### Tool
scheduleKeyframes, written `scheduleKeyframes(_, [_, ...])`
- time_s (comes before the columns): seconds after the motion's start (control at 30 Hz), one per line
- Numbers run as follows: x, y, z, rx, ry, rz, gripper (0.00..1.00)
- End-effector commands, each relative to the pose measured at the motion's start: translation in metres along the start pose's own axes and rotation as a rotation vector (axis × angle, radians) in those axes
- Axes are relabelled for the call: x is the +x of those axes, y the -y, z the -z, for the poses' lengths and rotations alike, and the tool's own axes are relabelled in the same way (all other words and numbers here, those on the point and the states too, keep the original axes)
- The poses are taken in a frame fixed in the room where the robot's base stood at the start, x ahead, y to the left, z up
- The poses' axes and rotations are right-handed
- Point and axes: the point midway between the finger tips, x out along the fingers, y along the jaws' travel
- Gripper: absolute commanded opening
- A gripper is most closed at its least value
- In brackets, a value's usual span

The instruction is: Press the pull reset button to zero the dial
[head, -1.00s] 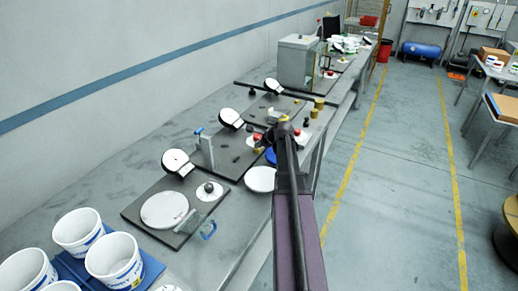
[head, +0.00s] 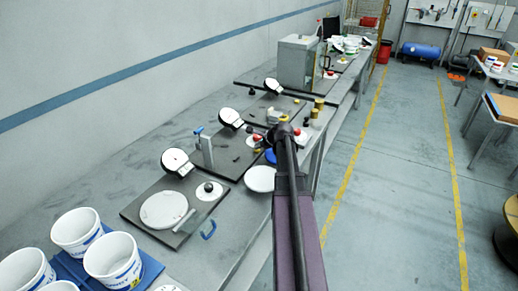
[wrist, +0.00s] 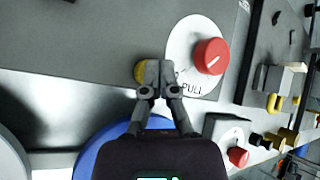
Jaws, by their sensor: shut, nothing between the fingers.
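A yellow round piece (wrist: 140,72) lies at the disc's left edge, partly hidden behind my fingertips. My gripper (wrist: 155,82) is shut and empty, its tips over or against the yellow piece; I cannot tell whether they touch. The red knob is right of the tips, apart from them. In the head view, my gripper (head: 282,120) is by the middle board, and a white-faced dial (head: 230,117) stands at its left; its reading is too small to tell.
A second dial (head: 178,162) stands on the nearer board, and a third (head: 273,86) farther back. White buckets (head: 112,258) stand at the near left. A blue round thing (wrist: 95,150) lies below my gripper in the wrist view. Floor is free right of the bench.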

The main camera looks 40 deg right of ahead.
Motion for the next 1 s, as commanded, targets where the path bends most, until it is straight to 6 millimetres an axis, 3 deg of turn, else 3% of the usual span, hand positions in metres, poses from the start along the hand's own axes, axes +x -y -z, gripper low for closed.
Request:
scheduleKeyframes(0.63, [0.002,-0.001,0.001,0.000,-0.001,0.000,0.00])
scheduleKeyframes(1.0, [-0.008,0.006,-0.005,0.000,-0.001,0.000,0.00])
